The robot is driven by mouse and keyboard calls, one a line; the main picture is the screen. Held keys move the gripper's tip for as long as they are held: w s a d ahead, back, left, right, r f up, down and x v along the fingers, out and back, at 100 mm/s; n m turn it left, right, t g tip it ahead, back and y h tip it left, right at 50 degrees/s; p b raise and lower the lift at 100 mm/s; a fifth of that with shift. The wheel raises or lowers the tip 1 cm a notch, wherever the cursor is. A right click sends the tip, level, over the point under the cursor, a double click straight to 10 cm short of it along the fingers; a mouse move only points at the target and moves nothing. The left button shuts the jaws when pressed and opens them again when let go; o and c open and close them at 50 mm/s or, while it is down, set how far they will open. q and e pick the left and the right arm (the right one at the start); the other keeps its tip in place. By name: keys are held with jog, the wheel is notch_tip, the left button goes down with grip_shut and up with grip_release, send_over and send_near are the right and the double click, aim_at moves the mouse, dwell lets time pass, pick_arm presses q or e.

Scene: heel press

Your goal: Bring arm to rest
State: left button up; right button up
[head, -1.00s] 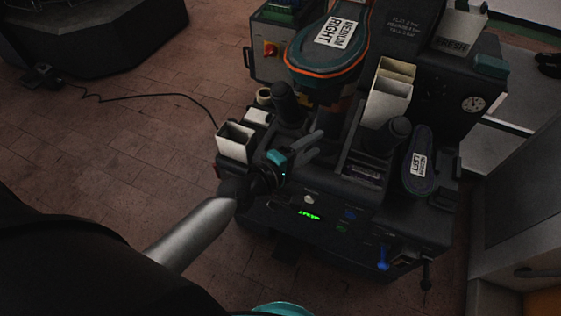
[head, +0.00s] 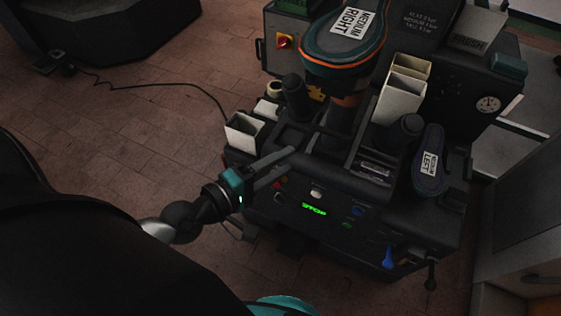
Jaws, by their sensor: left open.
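My left gripper (head: 276,170) is in front of the heel press (head: 420,225), near its front control panel. It is open, with nothing seen between its fingers. Its fingers point up and right toward the press; whether they touch it I cannot tell. A shoe-shaped piece labelled "MEDIUM RIGHT" (head: 345,45) sits sole up at the top of the press. A piece labelled "MEDIUM LEFT" (head: 428,165) rests on the right side of the press. My right gripper is not in view.
White bins stand at the press's left (head: 244,132) and middle (head: 403,88). A green display (head: 314,209) and a blue lever (head: 389,257) are on its front. A black cable (head: 150,84) runs over the brick floor, which is open at left.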

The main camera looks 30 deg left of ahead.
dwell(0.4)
pick_arm(q)
jog(key=s+a+f+m+g+y, duration=0.1)
jog(key=s+a+f+m+g, duration=0.1)
jog(key=f, duration=0.7)
jog(key=s+a+f+m+g+y, duration=0.2)
jog(key=s+f+m, duration=0.1)
jog(key=f, duration=0.5)
jog(key=s+a+f+m+g+y, duration=0.1)
jog(key=s+a+f+m+g, duration=0.1)
jog(key=f, duration=0.7)
jog(key=s+d+f+m+g+y, duration=0.1)
jog(key=s+f+m+g, duration=0.2)
jog(key=s, duration=0.8)
jog(key=s+d+f+m+g+y, duration=0.1)
jog(key=s+d+f+m+g, duration=0.1)
jog(key=s+f+m+g, duration=0.2)
jog(key=s+f+m, duration=0.3)
jog(key=s+f, duration=0.4)
jog(key=f, duration=0.1)
jog(key=shift+f+g, duration=0.3)
